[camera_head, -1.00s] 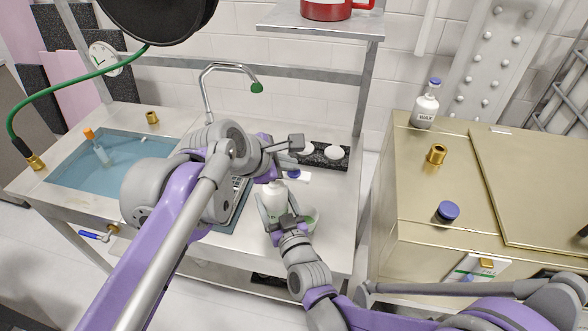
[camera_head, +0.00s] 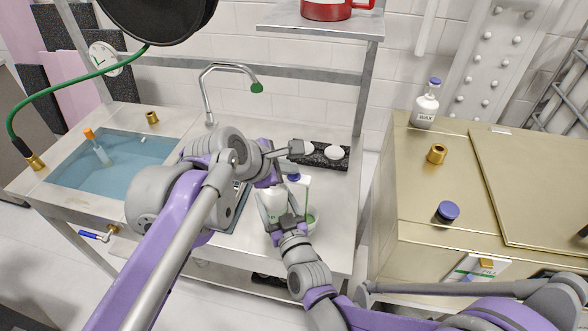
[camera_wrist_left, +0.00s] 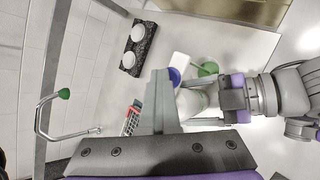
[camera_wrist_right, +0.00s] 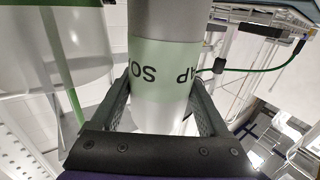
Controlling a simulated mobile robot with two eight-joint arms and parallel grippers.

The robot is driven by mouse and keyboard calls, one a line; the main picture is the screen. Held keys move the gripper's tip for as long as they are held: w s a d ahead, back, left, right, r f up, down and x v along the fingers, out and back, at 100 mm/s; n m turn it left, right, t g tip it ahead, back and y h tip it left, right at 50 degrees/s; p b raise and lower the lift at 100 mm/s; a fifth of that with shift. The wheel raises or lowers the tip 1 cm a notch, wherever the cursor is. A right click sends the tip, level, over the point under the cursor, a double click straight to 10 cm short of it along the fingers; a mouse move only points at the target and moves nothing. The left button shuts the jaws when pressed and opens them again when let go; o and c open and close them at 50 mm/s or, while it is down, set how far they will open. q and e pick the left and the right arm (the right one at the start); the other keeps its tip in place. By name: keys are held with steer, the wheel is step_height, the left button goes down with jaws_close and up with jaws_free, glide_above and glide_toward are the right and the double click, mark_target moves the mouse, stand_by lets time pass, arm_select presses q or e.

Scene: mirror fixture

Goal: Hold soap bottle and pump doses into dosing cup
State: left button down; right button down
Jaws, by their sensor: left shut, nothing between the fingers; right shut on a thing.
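The white soap bottle (camera_head: 271,205) stands upright at the counter's front. My right gripper (camera_head: 288,212) is shut around its body; the right wrist view shows its pale green SOAP label (camera_wrist_right: 165,72) between the fingers. My left gripper (camera_head: 272,187) is above the bottle, shut and empty; in the left wrist view its closed fingers (camera_wrist_left: 160,85) overlap the bottle's edge (camera_wrist_left: 192,103). I cannot tell whether they touch the pump, which is hidden. The dosing cup (camera_head: 311,220), with green in it, stands just right of the bottle, partly behind my right gripper.
A white container with a blue cap (camera_head: 294,178) stands close behind the bottle. A black tray with white discs (camera_head: 336,152) lies at the back. A sink basin (camera_head: 75,178) is at left, with a tap (camera_head: 208,90) behind. A brass-coloured cabinet (camera_head: 400,190) stands at right.

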mark_target(289, 178)
stand_by(0.4)
arm_select(q)
steer(key=shift+r, duration=1.3)
steer(key=shift+r, duration=0.1)
step_height(289, 178, up, 5)
steer(key=shift+f, duration=0.1)
